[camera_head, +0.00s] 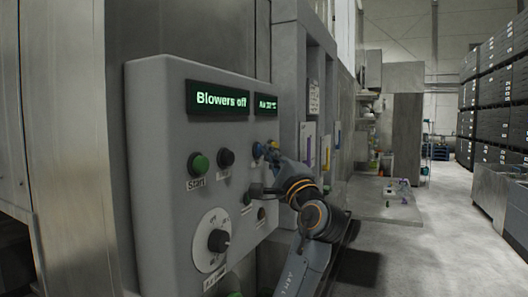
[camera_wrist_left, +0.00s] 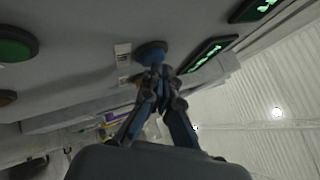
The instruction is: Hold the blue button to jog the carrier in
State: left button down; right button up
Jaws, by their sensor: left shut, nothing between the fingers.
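The blue button (camera_head: 257,150) is on the grey control panel (camera_head: 160,150), below the displays. It also shows in the left wrist view (camera_wrist_left: 151,50) as a round blue cap. My left gripper (camera_head: 270,153) is shut and empty, with its tips at the right side of the button in the head view. In the left wrist view the closed fingertips (camera_wrist_left: 160,72) overlap the button's lower edge; I cannot tell whether they press it. The displays read "Blowers off" (camera_head: 220,99) and an air temperature (camera_head: 265,103). My right gripper is not in view.
A green start button (camera_head: 198,164), a black button (camera_head: 226,157) and a rotary knob (camera_head: 218,240) share the panel. A low platform (camera_head: 385,203) stands beyond my arm. The floor (camera_head: 430,250) on the right is clear, with stacked dark crates (camera_head: 495,95) behind.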

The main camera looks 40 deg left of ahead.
pick_arm(q)
jog(key=shift+d, duration=0.1)
dwell(0.4)
jog(key=shift+w+d, duration=0.2)
jog(key=shift+d, duration=0.6)
jog(key=shift+w+d, duration=0.2)
jog(key=shift+d, duration=0.6)
jog(key=shift+w+d, duration=0.2)
jog(key=shift+d, duration=0.6)
jog(key=shift+w+d, duration=0.2)
jog(key=shift+d, duration=0.6)
jog(key=shift+f, duration=0.1)
